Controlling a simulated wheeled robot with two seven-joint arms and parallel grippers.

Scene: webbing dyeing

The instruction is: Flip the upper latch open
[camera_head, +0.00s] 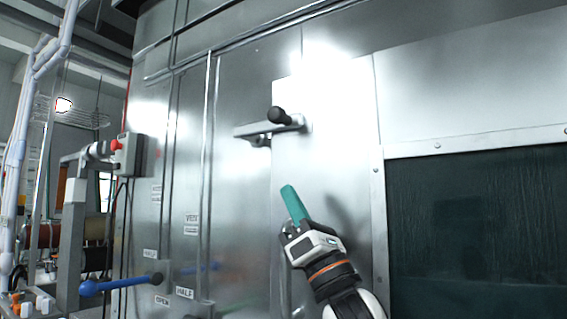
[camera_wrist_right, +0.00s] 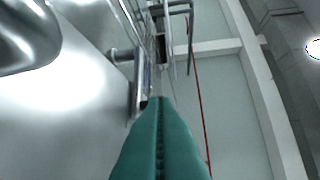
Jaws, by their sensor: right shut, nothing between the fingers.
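The upper latch (camera_head: 269,129) is a metal bar with a black knob (camera_head: 280,115) on the steel cabinet front, in the upper middle of the head view. Its bar lies roughly level across the seam at the left edge of the bright door panel (camera_head: 330,110). My right gripper (camera_head: 291,195) has teal fingers, shut and empty. It is below the latch, apart from it, with the fingers pointing up. In the right wrist view the teal fingers (camera_wrist_right: 160,140) are pressed together, with steel surface to the left. My left gripper is not in view.
A dark window (camera_head: 480,225) in a riveted frame fills the lower right. A blue lever (camera_head: 120,284) with a ball end sticks out at the lower left, near labels. A control box with a red button (camera_head: 130,150) stands at the left. The steel front around the latch is clear.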

